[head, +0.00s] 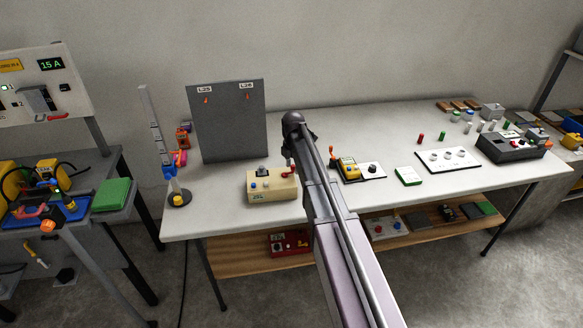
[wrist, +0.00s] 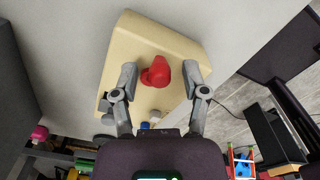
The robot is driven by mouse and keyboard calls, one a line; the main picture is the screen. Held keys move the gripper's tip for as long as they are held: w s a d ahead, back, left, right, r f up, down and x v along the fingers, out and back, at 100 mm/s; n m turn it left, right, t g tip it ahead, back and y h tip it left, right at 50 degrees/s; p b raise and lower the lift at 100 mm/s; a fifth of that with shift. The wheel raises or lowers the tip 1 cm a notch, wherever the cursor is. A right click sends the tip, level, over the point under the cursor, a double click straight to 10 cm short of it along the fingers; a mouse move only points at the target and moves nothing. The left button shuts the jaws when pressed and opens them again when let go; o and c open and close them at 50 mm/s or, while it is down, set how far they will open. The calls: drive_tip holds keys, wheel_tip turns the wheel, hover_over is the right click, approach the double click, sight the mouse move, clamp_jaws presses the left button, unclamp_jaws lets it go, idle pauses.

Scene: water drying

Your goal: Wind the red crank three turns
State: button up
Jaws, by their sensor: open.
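The cream box (head: 270,187) stands on the white table near its front edge, with a dark knob and a blue button on it. The red crank (head: 289,164) is at the box's right end, partly hidden by my arm. In the wrist view, the red crank (wrist: 154,75) rises from the cream box (wrist: 135,38). My gripper (wrist: 161,70) is open, with one finger on each side of the crank's red handle. A small gap shows on both sides, wider on the right. In the head view my gripper is mostly hidden behind my arm.
A grey panel (head: 230,125) stands behind the box, and a slim upright stand (head: 157,145) is to its left. A lower shelf holds a red box (head: 288,242).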

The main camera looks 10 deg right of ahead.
clamp_jaws()
drive_tip(key=shift+a, duration=0.25)
drive_tip(key=shift+s+d, duration=0.1)
drive_tip(key=shift+d, duration=0.15)
drive_tip(key=shift+m, duration=0.3)
